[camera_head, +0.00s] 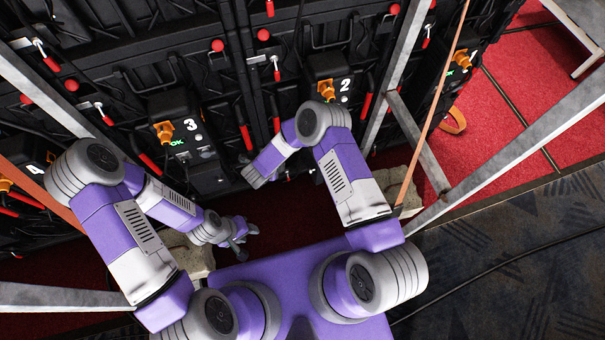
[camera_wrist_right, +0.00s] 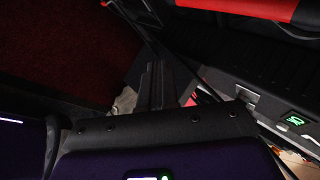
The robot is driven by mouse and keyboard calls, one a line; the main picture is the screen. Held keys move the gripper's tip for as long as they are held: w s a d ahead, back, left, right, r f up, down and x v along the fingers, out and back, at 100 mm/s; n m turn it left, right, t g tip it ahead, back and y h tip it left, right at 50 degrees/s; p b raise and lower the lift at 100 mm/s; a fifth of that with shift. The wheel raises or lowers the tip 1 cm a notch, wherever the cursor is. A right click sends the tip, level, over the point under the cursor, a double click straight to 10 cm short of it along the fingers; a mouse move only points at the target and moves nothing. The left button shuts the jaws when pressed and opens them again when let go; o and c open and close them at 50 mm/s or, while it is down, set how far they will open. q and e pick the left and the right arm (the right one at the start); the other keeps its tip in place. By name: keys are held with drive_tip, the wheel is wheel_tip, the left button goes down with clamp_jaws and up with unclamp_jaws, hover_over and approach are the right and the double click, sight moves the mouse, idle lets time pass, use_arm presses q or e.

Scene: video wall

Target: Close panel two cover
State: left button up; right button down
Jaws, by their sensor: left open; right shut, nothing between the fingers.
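The panel two unit (camera_head: 325,70) is a black box marked with a white 2, with an orange connector at its left, on the black video wall at upper centre. My right arm hides the wall below it, so I cannot make out its cover or how far that stands open. My right gripper (camera_wrist_right: 155,85) is shut and empty in the right wrist view, beside a black housing (camera_wrist_right: 250,65) with a green lit display. In the head view its fingers are hidden beyond the wrist, left of and below panel two. My left gripper (camera_head: 240,232) is open and empty, low in front of the wall.
The panel three unit (camera_head: 180,125), with a green OK display, is left of panel two. Red-ended levers (camera_head: 245,137) stick out around the panels. Grey metal struts (camera_head: 500,160) slope in at both sides. A red floor (camera_head: 525,80) and dark carpet (camera_head: 520,255) lie at right.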

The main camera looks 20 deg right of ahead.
drive_tip(key=s+a+f+m+g+h, duration=0.25)
drive_tip(key=s+m+g+h, duration=0.2)
drive_tip(key=m, duration=0.55)
drive_tip(key=b, duration=0.5)
approach(311, 163)
drive_tip(key=shift+m, duration=0.3)
drive_tip(key=shift+s+d+f, duration=0.35)
drive_tip(key=shift+s+f, duration=0.1)
drive_tip(key=shift+f, duration=0.3)
drive_tip(key=shift+s+d+f, duration=0.4)
drive_tip(key=shift+f, duration=0.3)
drive_tip(key=shift+s+d+f, duration=0.35)
drive_tip(key=shift+s+f, duration=0.1)
drive_tip(key=shift+f, duration=0.3)
